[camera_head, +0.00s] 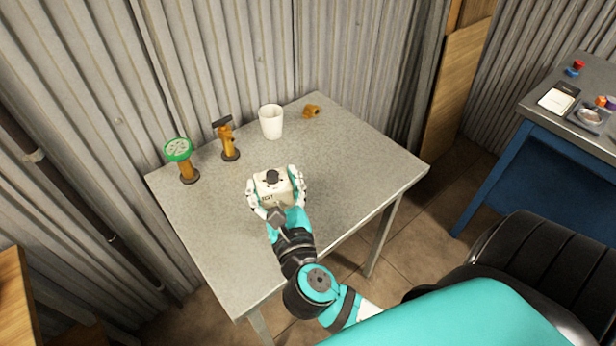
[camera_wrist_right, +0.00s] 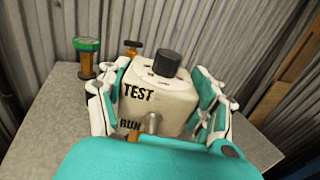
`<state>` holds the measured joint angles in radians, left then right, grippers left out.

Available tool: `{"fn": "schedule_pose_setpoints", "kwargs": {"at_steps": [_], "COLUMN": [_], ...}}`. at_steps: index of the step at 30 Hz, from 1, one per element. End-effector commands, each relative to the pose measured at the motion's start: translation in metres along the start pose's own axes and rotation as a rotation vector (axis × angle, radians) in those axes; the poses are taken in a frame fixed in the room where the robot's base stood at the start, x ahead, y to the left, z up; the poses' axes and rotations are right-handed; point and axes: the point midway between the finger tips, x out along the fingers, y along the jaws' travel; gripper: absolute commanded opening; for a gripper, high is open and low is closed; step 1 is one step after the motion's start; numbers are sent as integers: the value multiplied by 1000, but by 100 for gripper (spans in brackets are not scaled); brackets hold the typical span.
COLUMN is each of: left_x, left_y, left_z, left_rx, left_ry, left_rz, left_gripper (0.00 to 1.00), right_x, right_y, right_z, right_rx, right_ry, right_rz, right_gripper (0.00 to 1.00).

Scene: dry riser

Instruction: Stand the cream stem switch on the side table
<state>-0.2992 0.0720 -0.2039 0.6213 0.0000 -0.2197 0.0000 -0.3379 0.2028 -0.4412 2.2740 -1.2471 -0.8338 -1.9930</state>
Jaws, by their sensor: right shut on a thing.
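The cream stem switch (camera_head: 272,187) is a boxy cream body with a black round knob on top and a short metal stem on its front. In the right wrist view the switch (camera_wrist_right: 157,100) reads TEST and RUN in black. My right gripper (camera_head: 276,190) is shut on it, one finger on each side, and the switch looks upright. It is over the front middle of a grey-topped table (camera_head: 345,170). Its underside is hidden, so I cannot tell whether it touches the top. My left gripper is not in view.
On the grey table stand a green-topped orange fitting (camera_head: 180,158), an orange valve with a dark handle (camera_head: 227,140), a white cup (camera_head: 271,121) and a small orange fitting (camera_head: 311,111). The table's right side is clear. A blue table (camera_head: 545,145) with small items stands at right.

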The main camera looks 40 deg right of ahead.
Motion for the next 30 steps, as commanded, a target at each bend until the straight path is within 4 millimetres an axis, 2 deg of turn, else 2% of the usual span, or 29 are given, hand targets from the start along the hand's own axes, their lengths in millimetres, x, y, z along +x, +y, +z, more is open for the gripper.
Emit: {"fn": "schedule_pose_setpoints", "kwargs": {"at_steps": [5,18,25,30], "left_x": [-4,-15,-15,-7], "left_y": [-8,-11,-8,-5], "left_z": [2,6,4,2], "left_rx": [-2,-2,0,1], "left_ry": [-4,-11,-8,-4], "left_rz": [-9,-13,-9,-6], "left_gripper": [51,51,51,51], "right_x": [26,112,128,128], "right_y": [-17,-86,-98,-98], "right_z": [1,-10,-15,-41], "right_rx": [-7,-5,-2,-2], "right_ry": [-1,-1,1,6], "right_rz": [-18,-17,-15,-16], "right_gripper": [13,14,14,14]}}
